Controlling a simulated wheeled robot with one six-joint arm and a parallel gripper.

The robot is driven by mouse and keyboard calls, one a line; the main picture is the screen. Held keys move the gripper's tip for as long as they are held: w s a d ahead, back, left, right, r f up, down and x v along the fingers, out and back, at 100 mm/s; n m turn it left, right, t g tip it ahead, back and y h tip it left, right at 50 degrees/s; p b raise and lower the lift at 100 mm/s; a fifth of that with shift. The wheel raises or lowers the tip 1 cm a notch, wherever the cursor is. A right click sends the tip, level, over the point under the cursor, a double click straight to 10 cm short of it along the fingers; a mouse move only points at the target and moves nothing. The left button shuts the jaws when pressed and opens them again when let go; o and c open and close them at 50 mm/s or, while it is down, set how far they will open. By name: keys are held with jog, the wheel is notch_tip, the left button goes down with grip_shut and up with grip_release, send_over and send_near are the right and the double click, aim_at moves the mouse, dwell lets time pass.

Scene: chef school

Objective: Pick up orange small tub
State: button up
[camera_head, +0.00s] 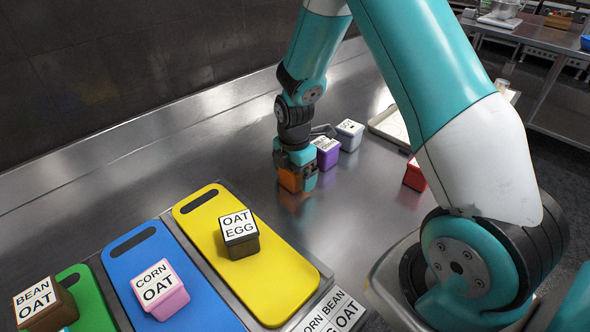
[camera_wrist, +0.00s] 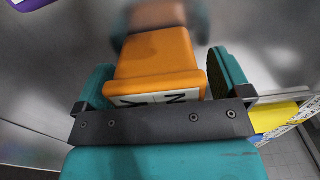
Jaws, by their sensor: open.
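The orange small tub (camera_head: 290,180) stands on the steel counter, beyond the yellow board. My gripper (camera_head: 296,172) is over it, pointing down. In the wrist view the orange tub (camera_wrist: 158,66) lies between the two teal fingers of my gripper (camera_wrist: 160,82), which are open. A gap shows between the tub and the right finger; the left finger is close to the tub's side. The tub's white lettered label is partly hidden by the gripper's dark bar. I cannot tell whether either finger touches the tub.
A purple tub (camera_head: 327,152) and a grey tub (camera_head: 349,135) stand just behind my gripper. A red tub (camera_head: 414,175) is to the right. Yellow (camera_head: 275,285), blue (camera_head: 135,258) and green (camera_head: 86,295) boards carry labelled tubs at the front left. Bare counter lies left of my gripper.

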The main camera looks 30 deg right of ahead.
jog(key=shift+f, duration=0.2)
jog(key=c, duration=1)
jog(key=shift+c, duration=0.6)
jog(key=shift+r, duration=0.15)
